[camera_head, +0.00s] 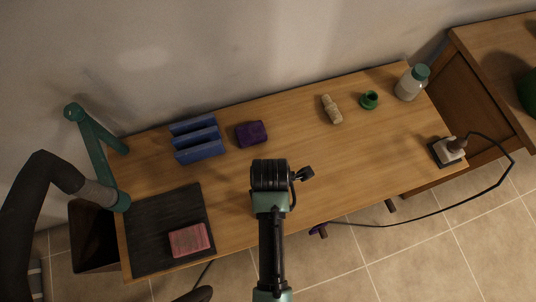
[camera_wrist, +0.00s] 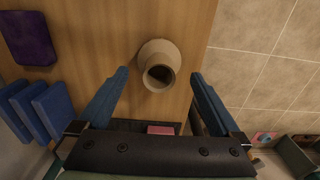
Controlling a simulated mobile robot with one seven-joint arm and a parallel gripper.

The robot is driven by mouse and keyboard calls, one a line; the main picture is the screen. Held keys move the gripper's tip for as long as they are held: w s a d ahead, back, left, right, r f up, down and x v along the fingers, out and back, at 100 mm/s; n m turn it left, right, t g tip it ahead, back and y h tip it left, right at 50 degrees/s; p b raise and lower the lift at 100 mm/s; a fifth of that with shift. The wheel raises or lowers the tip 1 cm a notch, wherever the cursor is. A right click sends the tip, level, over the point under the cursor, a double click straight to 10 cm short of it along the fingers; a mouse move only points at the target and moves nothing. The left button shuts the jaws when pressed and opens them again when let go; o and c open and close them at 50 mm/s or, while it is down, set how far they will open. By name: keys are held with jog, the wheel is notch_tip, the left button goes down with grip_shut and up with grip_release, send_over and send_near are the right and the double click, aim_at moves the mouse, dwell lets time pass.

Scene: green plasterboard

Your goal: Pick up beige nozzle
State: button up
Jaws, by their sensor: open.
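The beige nozzle (camera_wrist: 158,52) stands on the wooden table in the wrist view, with its round dark opening facing the camera. My gripper (camera_wrist: 160,74) is open. Its two blue fingers reach either side of the nozzle, with gaps on both sides, and hold nothing. In the head view my gripper (camera_head: 270,175) is over the front middle of the table and its fingertips are hidden. I cannot make out the nozzle under it there. How high the fingertips are above the nozzle is hard to tell.
A blue rack (camera_head: 198,140) and purple block (camera_head: 251,133) lie behind my gripper. A pink block (camera_head: 189,240) rests on a dark mat (camera_head: 150,222). A tan piece (camera_head: 332,109), green ring (camera_head: 369,99) and jar (camera_head: 411,83) are back right.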

jog(key=shift+a+f, duration=0.2)
jog(key=shift+f, duration=2.95)
jog(key=c, duration=1.3)
notch_tip(320, 180, up, 10)
jog(key=shift+r+p, duration=0.1)
jog(key=shift+p, duration=0.3)
jog(key=shift+c, duration=0.3)
